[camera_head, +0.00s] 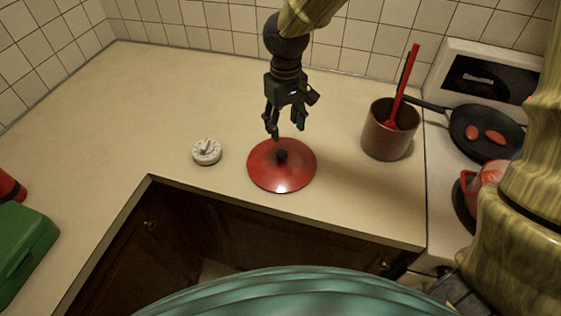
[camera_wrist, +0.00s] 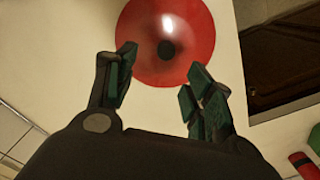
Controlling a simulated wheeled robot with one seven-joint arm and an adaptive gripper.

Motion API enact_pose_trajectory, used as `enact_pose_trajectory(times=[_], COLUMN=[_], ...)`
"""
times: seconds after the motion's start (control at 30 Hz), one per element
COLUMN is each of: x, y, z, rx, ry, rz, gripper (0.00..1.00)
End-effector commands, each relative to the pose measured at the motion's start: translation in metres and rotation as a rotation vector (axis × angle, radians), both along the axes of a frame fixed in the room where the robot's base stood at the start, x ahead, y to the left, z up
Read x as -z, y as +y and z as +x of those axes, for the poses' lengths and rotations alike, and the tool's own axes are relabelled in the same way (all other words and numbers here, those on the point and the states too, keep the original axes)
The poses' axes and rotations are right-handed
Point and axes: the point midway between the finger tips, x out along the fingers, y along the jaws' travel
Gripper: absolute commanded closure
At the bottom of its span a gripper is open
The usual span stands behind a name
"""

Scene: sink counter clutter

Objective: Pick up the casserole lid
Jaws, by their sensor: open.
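The casserole lid (camera_head: 265,176) is a red round disc with a black knob (camera_head: 282,156), lying flat on the counter near its front edge. My gripper (camera_head: 273,132) is above the lid's back edge, fingers pointing down, open and empty. In the wrist view the lid (camera_wrist: 190,68) is at the top centre, its knob (camera_wrist: 166,50) beyond the fingertips. The gripper (camera_wrist: 160,74) shows there with its fingers spread apart and nothing between them. In the head view the fingertips appear just behind the knob; the exact height above the lid is hard to tell.
A white timer (camera_head: 207,151) sits left of the lid. A brown crock (camera_head: 388,140) with a red utensil (camera_head: 403,85) stands to the right. Beyond it, a black pan (camera_head: 490,145) is on the stove. A green box (camera_head: 22,252) is at lower left. The back-left counter (camera_head: 130,100) is clear.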

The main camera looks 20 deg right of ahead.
Motion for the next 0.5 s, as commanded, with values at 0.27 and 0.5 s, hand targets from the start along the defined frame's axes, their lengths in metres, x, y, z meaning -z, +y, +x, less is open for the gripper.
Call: enact_pose_trajectory(times=[0.27,0.5], x=[0.030,0.050], y=[0.003,0.003], z=[0.000,0.000], rx=[-0.008,-0.004], ry=[0.004,0.001], rz=[-0.002,0.000], gripper=[0.47,0.47])
